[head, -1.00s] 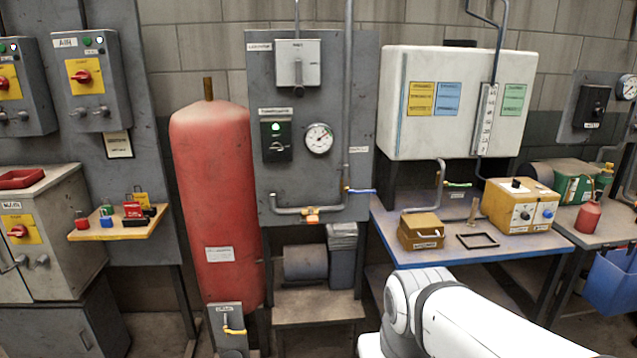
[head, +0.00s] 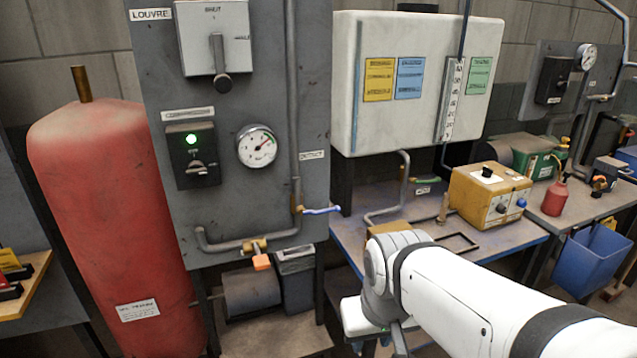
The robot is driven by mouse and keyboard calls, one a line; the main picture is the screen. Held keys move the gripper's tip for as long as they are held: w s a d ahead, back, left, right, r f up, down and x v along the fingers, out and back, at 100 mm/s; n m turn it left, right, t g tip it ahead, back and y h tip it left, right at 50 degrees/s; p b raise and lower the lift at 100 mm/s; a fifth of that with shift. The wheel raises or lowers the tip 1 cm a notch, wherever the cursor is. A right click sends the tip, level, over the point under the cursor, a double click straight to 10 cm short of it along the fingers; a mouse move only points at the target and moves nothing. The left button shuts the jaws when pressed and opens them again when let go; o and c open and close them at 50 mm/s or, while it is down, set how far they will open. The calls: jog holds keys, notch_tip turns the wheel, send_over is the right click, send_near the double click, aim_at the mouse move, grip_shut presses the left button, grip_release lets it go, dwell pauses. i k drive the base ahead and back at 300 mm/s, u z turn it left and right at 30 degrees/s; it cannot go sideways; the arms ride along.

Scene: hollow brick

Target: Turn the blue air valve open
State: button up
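The blue air valve handle (head: 321,210) is a small blue lever at the lower right of the grey wall panel. It sticks out to the right from a brass fitting (head: 298,209) on a vertical grey pipe (head: 294,120). The lever lies roughly level, across the line of the pipe. My white arm reaches in from the lower right of the head view, with its bent joint below and right of the valve, apart from it in the picture. My gripper's fingers do not show.
A red tank (head: 115,220) stands left of the grey panel (head: 225,105). An orange-handled valve (head: 261,261) sits on the lower pipe. A workbench (head: 350,232) on the right carries a yellow box (head: 487,195). A green lever (head: 425,180) is on another pipe.

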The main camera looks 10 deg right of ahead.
aim_at(321, 212)
jog(key=z, duration=0.55)
jog(key=i, duration=0.9)
jog(key=z, duration=0.15)
